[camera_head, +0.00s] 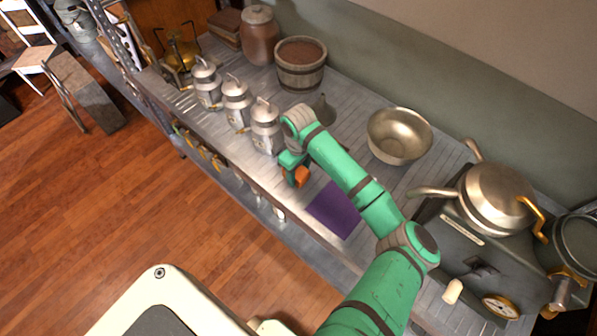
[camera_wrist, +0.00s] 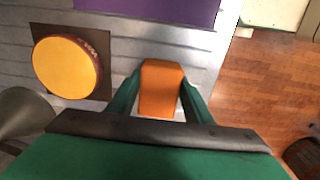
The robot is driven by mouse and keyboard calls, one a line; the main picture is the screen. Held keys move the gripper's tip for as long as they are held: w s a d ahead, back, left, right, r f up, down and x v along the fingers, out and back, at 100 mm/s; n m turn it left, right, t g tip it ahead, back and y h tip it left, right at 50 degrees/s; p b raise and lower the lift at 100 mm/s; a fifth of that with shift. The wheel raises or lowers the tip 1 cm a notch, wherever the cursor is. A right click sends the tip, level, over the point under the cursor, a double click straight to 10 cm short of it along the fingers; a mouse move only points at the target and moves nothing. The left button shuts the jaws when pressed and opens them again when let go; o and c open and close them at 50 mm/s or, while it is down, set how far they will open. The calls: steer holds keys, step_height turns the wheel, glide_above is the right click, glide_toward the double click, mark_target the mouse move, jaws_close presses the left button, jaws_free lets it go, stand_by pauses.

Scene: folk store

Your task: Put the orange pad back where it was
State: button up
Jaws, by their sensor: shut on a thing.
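My gripper (camera_head: 293,168) is shut on the orange pad (camera_head: 302,177), near the front edge of the metal counter. In the wrist view the orange pad (camera_wrist: 160,90) is a small block pinched between the two green fingers of my gripper (camera_wrist: 159,98). I cannot tell whether its underside touches the counter. A purple mat (camera_head: 334,209) lies flat to the right of my gripper in the head view; it also shows at the top of the wrist view (camera_wrist: 160,10).
A yellow round thing (camera_wrist: 66,67) sits on a dark square (camera_wrist: 104,38) beside the pad. Several metal canisters (camera_head: 236,104) stand left of my gripper.

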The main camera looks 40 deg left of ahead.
mark_target(298, 171)
steer(key=shift+f, duration=0.15)
steer(key=o, duration=1)
step_height(298, 171, up, 12)
steer(key=shift+r, duration=0.15)
steer(key=shift+a, duration=0.15)
